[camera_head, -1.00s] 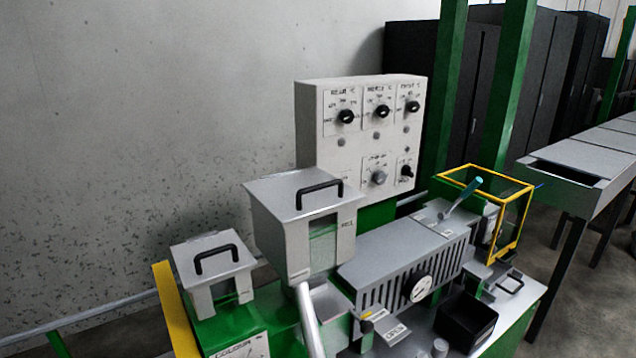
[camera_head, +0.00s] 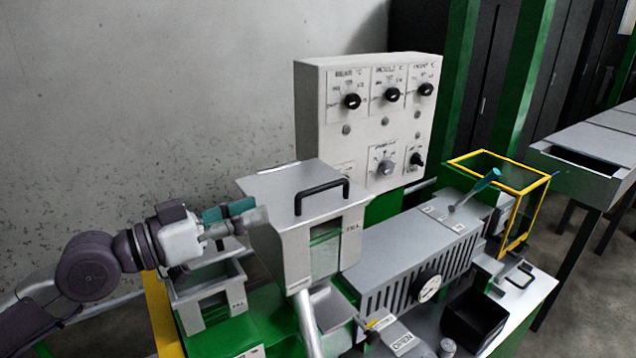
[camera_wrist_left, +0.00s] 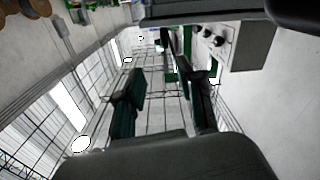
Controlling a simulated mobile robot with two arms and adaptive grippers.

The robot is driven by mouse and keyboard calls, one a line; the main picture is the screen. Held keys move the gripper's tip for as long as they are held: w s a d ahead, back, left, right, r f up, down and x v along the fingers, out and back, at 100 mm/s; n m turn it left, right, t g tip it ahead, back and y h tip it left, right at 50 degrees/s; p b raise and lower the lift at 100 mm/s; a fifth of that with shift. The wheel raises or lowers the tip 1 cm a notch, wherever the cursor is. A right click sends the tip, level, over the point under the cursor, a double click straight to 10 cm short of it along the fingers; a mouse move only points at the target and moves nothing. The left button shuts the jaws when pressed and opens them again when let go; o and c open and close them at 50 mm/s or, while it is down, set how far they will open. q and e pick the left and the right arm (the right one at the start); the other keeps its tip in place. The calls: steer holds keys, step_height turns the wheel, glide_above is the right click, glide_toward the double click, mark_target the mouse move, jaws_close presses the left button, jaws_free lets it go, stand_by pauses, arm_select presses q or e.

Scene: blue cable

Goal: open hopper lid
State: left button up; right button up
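The large grey hopper (camera_head: 325,245) stands in the middle of the head view, its flat lid (camera_head: 275,190) shut with a black handle (camera_head: 322,196) on top. The small hopper (camera_head: 208,305) is to its lower left; its top looks open, and its lid is mostly hidden behind my arm. My left gripper (camera_head: 248,216) is above the small hopper, with its fingertips by the left side of the large hopper; contact cannot be told. In the left wrist view its two teal-padded fingers (camera_wrist_left: 165,100) are apart with nothing between them. My right gripper is not in view.
A control panel with knobs (camera_head: 365,125) stands behind the large hopper. A slotted grey barrel cover (camera_head: 410,260), a yellow-framed guard (camera_head: 505,195) and a black bin (camera_head: 474,320) lie to the right. The wall space at the upper left is free.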

mark_target(305, 193)
arm_select(q)
steer(key=p+x, duration=0.1)
steer(key=x, duration=0.1)
steer(key=p+x, duration=0.1)
steer(key=x, duration=0.1)
steer(key=w+p+x, duration=0.1)
steer(key=x, duration=0.1)
steer(key=shift+w+a, duration=0.1)
steer(key=shift+w, duration=0.05)
steer(key=p+x, duration=0.3)
steer(key=x, duration=0.2)
steer(key=shift+d, duration=0.35)
steer(key=shift+w+d+f+p, duration=0.2)
steer(key=shift+w+d+p, duration=0.15)
steer(key=shift+d, duration=0.15)
steer(key=shift+w+d+f, duration=0.1)
steer(key=shift+w+f, duration=0.05)
steer(key=shift+w, duration=0.05)
steer(key=shift+c, duration=0.3)
steer(key=shift+s, duration=0.15)
steer(key=shift+c, duration=1.3)
jaws_close()
